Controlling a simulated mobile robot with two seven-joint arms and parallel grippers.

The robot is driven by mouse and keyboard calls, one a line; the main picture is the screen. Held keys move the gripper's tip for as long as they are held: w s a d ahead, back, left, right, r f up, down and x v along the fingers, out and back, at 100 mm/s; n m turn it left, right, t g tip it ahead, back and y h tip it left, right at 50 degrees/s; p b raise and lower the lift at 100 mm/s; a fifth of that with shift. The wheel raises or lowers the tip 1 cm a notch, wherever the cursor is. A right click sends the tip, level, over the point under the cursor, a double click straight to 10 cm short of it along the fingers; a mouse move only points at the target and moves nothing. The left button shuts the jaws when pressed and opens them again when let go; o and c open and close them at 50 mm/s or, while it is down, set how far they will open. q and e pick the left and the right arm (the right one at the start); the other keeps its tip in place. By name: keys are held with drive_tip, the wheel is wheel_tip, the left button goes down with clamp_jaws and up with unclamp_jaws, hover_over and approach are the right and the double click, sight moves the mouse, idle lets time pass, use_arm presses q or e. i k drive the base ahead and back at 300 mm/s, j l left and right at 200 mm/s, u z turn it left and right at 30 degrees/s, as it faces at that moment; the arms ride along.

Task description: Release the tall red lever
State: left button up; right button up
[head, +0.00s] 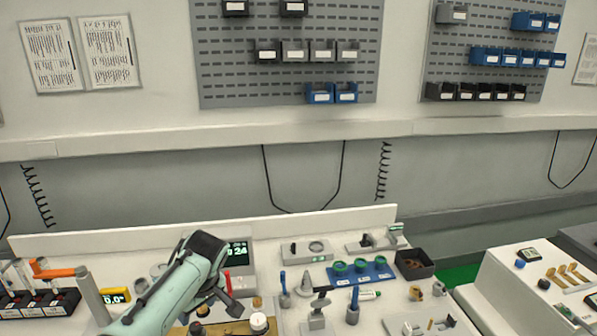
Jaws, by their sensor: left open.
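A narrow red upright piece (228,282), which looks like the tall red lever, stands in front of the display with green digits (239,253). Its lower end is hidden behind my left gripper. My left arm comes in from the lower left, and its gripper (229,301) points down to the right, close to the red piece in the picture. The gripper is open. I cannot tell whether it touches the red piece. My right gripper is not in view.
A wooden board (235,327) with knobs lies below the gripper. To the right are a blue tray with green rings (361,272), a black bin (414,264) and several small upright fixtures. Orange-handled items (52,272) and black boxes (40,304) stand at the left.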

sight(226, 274)
drive_tip(key=k, duration=0.9)
